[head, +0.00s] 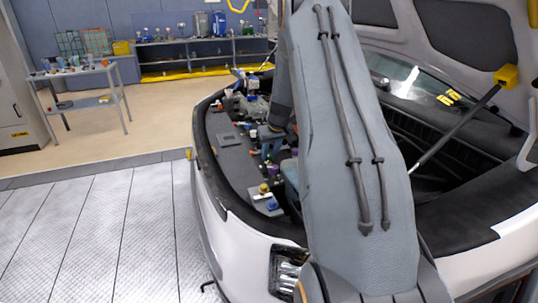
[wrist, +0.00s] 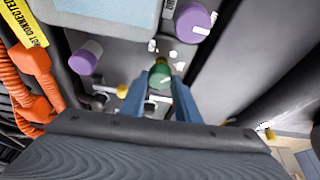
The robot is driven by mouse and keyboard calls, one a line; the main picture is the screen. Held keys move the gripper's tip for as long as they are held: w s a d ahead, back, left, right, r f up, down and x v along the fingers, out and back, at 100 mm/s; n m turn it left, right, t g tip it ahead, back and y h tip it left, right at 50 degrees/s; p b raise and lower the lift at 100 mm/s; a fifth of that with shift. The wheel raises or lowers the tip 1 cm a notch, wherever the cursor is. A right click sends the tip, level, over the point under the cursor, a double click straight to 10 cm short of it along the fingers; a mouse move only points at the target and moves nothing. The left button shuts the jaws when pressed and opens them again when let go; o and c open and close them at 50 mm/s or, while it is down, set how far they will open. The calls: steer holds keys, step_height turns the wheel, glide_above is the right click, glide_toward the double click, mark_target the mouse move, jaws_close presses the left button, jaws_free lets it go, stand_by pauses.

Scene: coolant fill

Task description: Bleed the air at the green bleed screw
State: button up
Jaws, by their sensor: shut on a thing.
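The green bleed screw (wrist: 160,76) is a round green knob in the middle of the wrist view. The two blue fingers of my gripper (wrist: 159,92) stand on either side of it and are shut on it. A small yellow part shows behind the top of the knob. In the head view my gripper (head: 270,143) reaches down into the open engine bay, and I cannot make out the green screw there. My arm covers much of the bay's right side.
A purple cap (wrist: 193,22) lies above right of the green screw and another purple cap (wrist: 86,58) to its left. Orange cables (wrist: 32,85) run at the left. The raised hood (head: 470,45) stands over the bay. A side table (head: 80,73) is far left.

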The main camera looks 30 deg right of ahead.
steer(key=n+b, duration=0.1)
steer(key=n+y+b, duration=0.1)
steer(key=n+b, duration=0.1)
steer(key=b, duration=0.1)
steer(key=shift+w+d+f, duration=0.1)
steer(key=shift+d+f, duration=0.05)
steer(key=shift+d, duration=0.1)
steer(key=shift+n+y+b, duration=0.8)
steer(key=shift+n+b, duration=0.95)
steer(key=shift+n, duration=0.15)
steer(key=shift+r+g, duration=0.2)
steer(key=shift+g, duration=0.1)
steer(key=o, duration=1)
steer(key=shift+o, duration=0.2)
steer(key=b+v, duration=0.1)
steer(key=v, duration=0.6)
steer(key=shift+s+r+b, duration=0.2)
steer(key=shift+r+b, duration=0.1)
steer(key=shift+r, duration=0.05)
steer(key=shift+d, duration=0.1)
